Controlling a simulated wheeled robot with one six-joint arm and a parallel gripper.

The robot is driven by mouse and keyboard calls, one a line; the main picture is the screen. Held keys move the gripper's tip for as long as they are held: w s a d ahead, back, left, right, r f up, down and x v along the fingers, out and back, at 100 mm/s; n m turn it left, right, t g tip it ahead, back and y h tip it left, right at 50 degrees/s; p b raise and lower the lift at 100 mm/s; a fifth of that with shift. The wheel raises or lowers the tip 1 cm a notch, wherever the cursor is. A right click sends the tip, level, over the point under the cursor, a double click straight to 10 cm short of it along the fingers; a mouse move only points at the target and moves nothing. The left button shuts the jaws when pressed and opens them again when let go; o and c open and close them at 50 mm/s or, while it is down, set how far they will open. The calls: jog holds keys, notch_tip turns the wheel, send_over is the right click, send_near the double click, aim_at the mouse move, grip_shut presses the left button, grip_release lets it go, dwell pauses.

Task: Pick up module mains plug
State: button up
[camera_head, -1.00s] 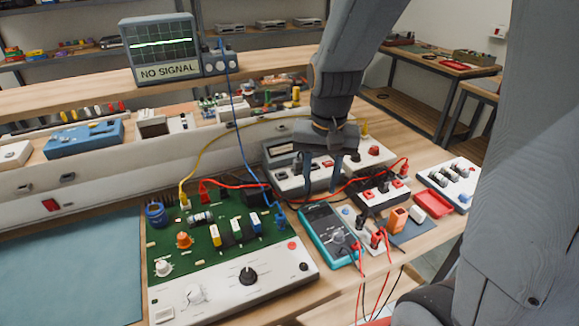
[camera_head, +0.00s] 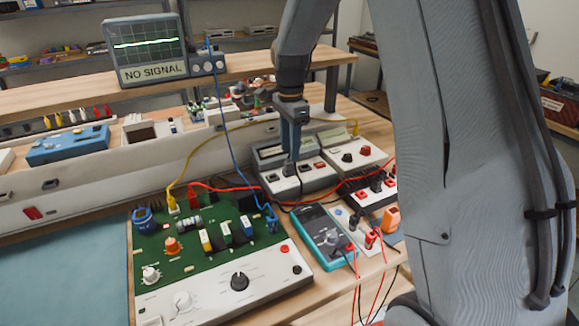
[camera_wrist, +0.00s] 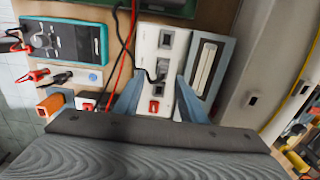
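A black plug (camera_wrist: 158,80) with a black cable stands in a white module (camera_wrist: 147,38) in the wrist view. I take it for the module mains plug. In the head view the module (camera_head: 313,178) is on the bench behind the multimeter, and my fingers partly hide the plug. My gripper (camera_wrist: 160,84) is open in the wrist view, with one blue-grey finger on each side of the plug. In the head view my gripper (camera_head: 291,155) points down over the module. I cannot tell whether the fingers touch anything.
A red switch (camera_wrist: 153,107) sits on the module close to the plug. A teal multimeter (camera_head: 326,238) with red and black leads stands in front. A green circuit board (camera_head: 208,238) lies to the left. A yellow cable (camera_head: 195,160) and red leads run close by.

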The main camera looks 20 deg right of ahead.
aim_at(289, 161)
jog(key=shift+w+a+f+p, duration=0.15)
jog(key=shift+f+p, duration=0.5)
jog(key=shift+f, duration=1.5)
grip_shut()
jog(key=shift+w, duration=0.1)
